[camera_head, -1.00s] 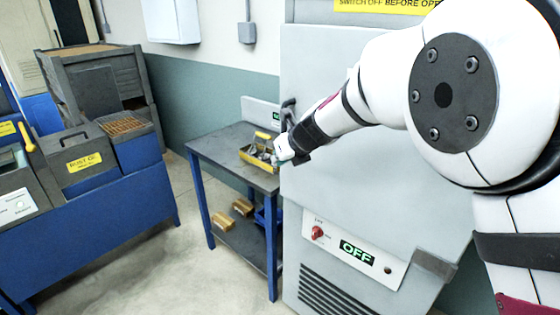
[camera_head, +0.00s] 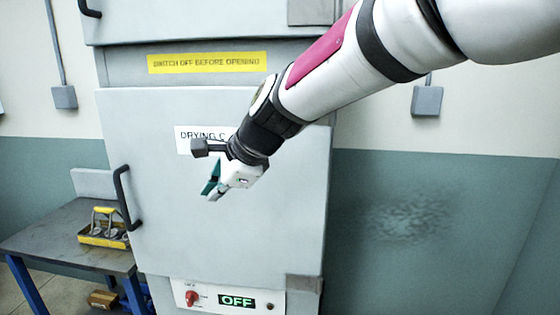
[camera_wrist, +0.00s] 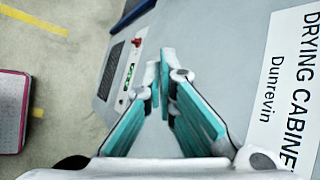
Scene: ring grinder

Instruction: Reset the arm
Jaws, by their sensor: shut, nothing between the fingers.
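My gripper (camera_head: 213,190) hangs at the end of my arm, in front of the grey drying cabinet door (camera_head: 270,230) in the head view. Its fingers point down and to the left. In the wrist view its teal-padded fingers (camera_wrist: 163,85) come together at the tips with nothing between them. The fingers are apart from the black door handle (camera_head: 125,198), which lies to their left. My arm covers part of the white "DRYING CABINET" label (camera_head: 188,140); the label is also in the wrist view (camera_wrist: 285,95). The door appears closed.
The cabinet's lower panel has a red knob (camera_head: 192,298) and a lit "OFF" display (camera_head: 237,301). A dark bench (camera_head: 50,235) at the left holds a yellow tray (camera_head: 103,240) with metal parts. Open wall (camera_head: 440,220) lies to the right.

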